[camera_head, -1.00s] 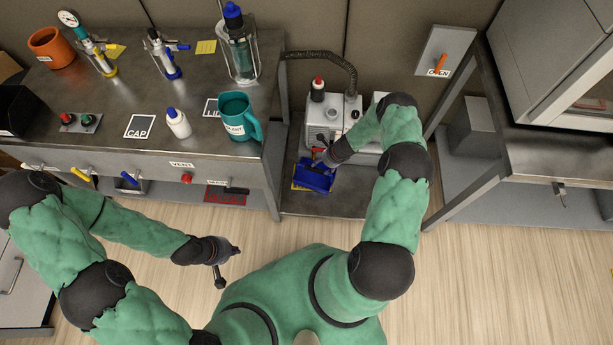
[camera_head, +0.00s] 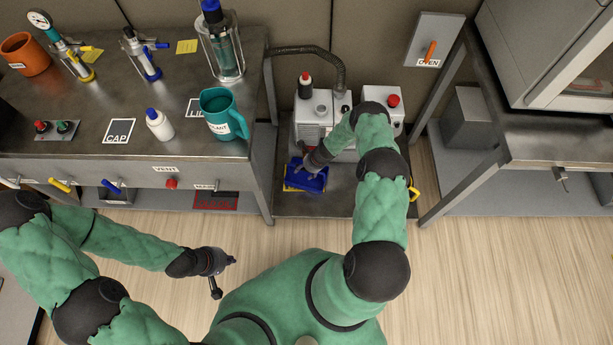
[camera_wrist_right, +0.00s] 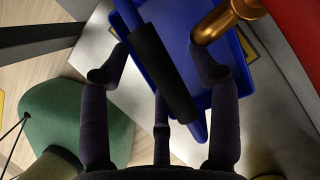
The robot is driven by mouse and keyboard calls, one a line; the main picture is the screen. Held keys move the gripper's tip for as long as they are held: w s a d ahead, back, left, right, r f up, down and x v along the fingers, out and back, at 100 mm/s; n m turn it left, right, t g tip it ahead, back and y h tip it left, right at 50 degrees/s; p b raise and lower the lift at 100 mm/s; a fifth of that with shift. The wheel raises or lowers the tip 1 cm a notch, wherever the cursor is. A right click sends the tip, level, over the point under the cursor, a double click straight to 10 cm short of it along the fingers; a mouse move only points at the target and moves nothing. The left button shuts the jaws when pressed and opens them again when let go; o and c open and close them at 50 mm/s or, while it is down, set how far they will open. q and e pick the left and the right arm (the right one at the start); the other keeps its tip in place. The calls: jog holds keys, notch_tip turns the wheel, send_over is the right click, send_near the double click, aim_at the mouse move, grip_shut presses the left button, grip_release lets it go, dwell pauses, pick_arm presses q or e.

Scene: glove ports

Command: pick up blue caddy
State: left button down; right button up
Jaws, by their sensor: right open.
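The blue caddy (camera_head: 313,183) sits on the low metal shelf below the pump, over a yellow-edged marking. In the right wrist view the blue caddy (camera_wrist_right: 161,15) shows as a blue tray with a black handle bar running across it. My right gripper (camera_head: 307,166) is above the caddy in the head view and partly hides it. In the wrist view my right gripper (camera_wrist_right: 160,75) is open, its fingers spread on both sides of the black handle and not closed on it. My left gripper (camera_head: 222,270) hangs over the floor, away from the caddy; its jaws are too small to read.
The grey pump (camera_head: 312,122) with a hose stands just behind the caddy. The workbench (camera_head: 75,110) with a teal mug (camera_head: 218,108) is to the left. A metal-legged table (camera_head: 545,145) is to the right. A brass-coloured part (camera_wrist_right: 225,20) sits close to the right fingers.

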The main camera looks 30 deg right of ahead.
jog(key=shift+c, duration=0.3)
grip_shut()
